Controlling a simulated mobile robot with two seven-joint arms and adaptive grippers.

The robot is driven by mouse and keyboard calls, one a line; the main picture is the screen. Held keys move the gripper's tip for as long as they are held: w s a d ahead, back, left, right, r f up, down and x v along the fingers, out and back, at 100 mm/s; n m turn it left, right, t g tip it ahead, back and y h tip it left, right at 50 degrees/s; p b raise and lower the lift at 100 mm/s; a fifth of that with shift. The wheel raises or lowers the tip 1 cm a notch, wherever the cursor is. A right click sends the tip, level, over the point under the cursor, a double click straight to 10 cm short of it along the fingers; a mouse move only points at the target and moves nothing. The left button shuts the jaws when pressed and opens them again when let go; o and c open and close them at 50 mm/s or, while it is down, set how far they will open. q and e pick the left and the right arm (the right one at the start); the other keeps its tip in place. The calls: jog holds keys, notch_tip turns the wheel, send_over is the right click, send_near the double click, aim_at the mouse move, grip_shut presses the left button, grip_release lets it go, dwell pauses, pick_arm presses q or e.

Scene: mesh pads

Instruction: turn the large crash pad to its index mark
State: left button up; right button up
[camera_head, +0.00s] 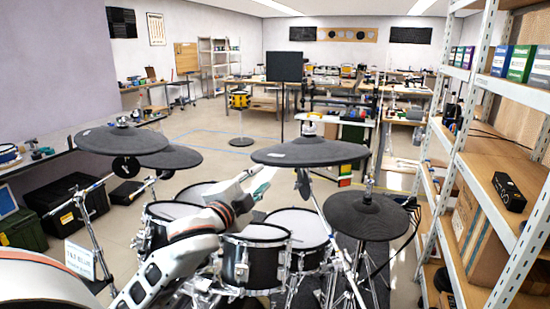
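A wide dark pad (325,152) on a stand in the middle appears to be the large crash pad. It is tilted slightly, with a pale fitting on top at its centre. A small light marking shows faintly on its near left surface; I cannot tell whether it is the index mark. My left arm reaches up from the bottom, and my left gripper (263,186) is below and left of this pad, apparently apart from it. Its fingers are too small to tell whether they are open or shut. My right gripper is not in view.
Other dark pads stand at the left (120,141), beside it (171,158), and at the right (366,217). Mesh drums (255,262) sit beneath my arm. A shelving rack (505,200) bounds the right side. Open floor lies behind the kit.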

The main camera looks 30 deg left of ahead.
aim_at(265, 164)
pick_arm(q)
jog(key=shift+w+a+r, duration=0.1)
jog(key=shift+a+r, duration=0.1)
jog(key=shift+r, duration=0.4)
jog(key=shift+a+r, duration=0.15)
jog(key=shift+r, duration=0.45)
jog(key=w, duration=0.5)
jog(key=w+a, duration=0.1)
jog(key=w, duration=0.1)
jog(key=shift+w+a, duration=0.1)
jog(key=shift+w, duration=0.2)
